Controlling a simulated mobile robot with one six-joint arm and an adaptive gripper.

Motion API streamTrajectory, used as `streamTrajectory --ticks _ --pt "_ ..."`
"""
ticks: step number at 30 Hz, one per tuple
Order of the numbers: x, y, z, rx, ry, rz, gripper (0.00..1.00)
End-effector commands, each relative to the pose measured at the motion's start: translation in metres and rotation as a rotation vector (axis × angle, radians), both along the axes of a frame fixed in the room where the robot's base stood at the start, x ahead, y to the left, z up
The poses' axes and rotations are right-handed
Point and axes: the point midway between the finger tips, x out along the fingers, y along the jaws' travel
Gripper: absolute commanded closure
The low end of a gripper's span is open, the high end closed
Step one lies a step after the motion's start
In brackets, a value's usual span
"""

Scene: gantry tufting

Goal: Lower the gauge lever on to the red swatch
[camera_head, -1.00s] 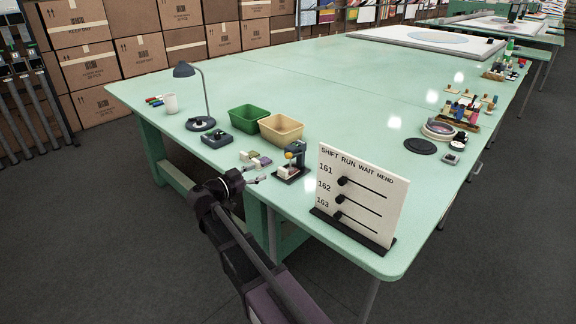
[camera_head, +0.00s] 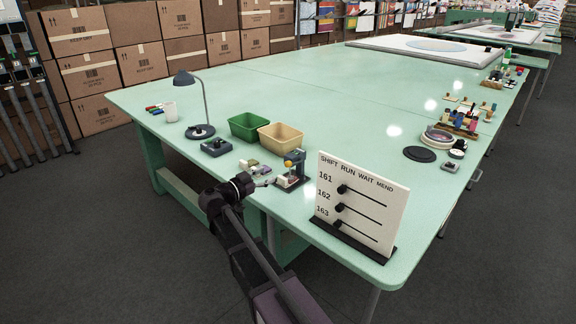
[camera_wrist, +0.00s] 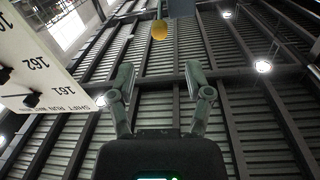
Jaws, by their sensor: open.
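The gauge (camera_head: 298,162) is a small blue-grey stand with a yellow knob (camera_head: 289,164) on its lever, at the table's near edge. In the wrist view the yellow knob (camera_wrist: 159,31) hangs beyond the fingertips, roughly centred between them and apart from them. My gripper (camera_head: 266,182) is just left of the gauge, low over the table edge. In the wrist view my gripper (camera_wrist: 159,78) is open, with nothing between its fingers. Small swatch blocks lie left of the gauge. I cannot clearly make out the red swatch at the gauge's foot.
A white board (camera_head: 361,200) with sliders stands close right of the gauge; it also shows in the wrist view (camera_wrist: 38,72). Green (camera_head: 249,126) and tan (camera_head: 279,136) bins stand behind. A lamp (camera_head: 205,105) is left. The table's middle is clear.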

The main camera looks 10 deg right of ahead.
Motion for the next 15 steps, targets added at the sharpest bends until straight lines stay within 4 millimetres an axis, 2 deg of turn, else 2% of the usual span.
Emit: streamTrajectory --ticks 15 --pt "0.04 -0.064 0.0 0.0 0.0 -0.003 0.35"
